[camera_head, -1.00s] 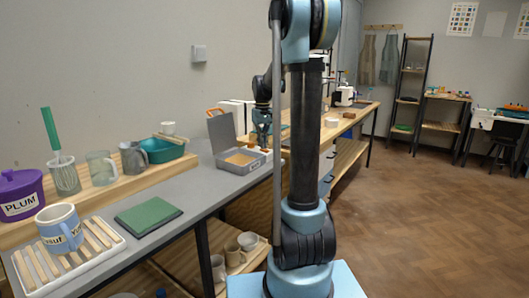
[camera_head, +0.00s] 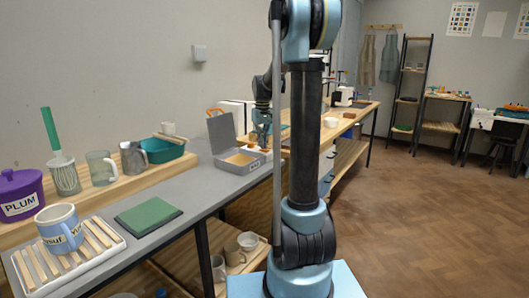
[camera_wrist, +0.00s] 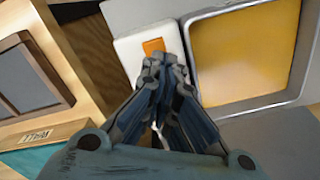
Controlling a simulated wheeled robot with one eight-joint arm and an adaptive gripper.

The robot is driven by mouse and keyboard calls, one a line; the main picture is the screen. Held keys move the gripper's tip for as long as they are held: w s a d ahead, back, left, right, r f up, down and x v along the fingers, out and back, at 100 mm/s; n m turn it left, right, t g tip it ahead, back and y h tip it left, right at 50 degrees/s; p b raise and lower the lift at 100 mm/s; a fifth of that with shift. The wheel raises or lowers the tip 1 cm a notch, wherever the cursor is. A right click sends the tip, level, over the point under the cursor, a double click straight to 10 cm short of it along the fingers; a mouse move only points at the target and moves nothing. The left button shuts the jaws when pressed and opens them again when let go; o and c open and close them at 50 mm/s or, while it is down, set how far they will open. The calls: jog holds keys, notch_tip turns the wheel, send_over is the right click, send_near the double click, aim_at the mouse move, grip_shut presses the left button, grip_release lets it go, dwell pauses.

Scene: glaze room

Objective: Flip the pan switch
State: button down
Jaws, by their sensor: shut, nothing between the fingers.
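The pan (camera_head: 241,160) is a grey box with its lid (camera_head: 221,130) raised and amber contents inside. In the wrist view the pan's grey rim (camera_wrist: 263,103) frames the amber surface on the right. Beside the pan is a white switch block (camera_wrist: 129,50) with an orange rocker (camera_wrist: 153,46). My gripper (camera_wrist: 162,68) is shut and empty, its fingertips over the lower part of the switch block, just below the orange rocker in the picture. I cannot tell whether they touch it. In the head view my gripper (camera_head: 263,143) is at the pan's right side.
A wooden rack (camera_wrist: 85,80) with dark panels stands left of the switch in the wrist view. On the bench are a green mat (camera_head: 148,215), a slatted tray with a blue mug (camera_head: 60,228), a purple pot (camera_head: 20,198) and a teal tub (camera_head: 163,152). The floor at right is clear.

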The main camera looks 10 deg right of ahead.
jog(key=shift+r, duration=3.1)
jog(key=shift+s, duration=0.35)
jog(key=s+f+m+t, duration=0.1)
jog(key=s+f, duration=0.4)
jog(key=s, duration=0.9)
jog(key=s+f+m+t, duration=0.1)
jog(key=s+f, duration=0.3)
jog(key=s, duration=1)
jog(key=s+f, duration=0.9)
jog(key=shift+d+f+m, duration=0.25)
jog(key=shift+d+m, duration=0.15)
jog(key=shift+d, duration=0.05)
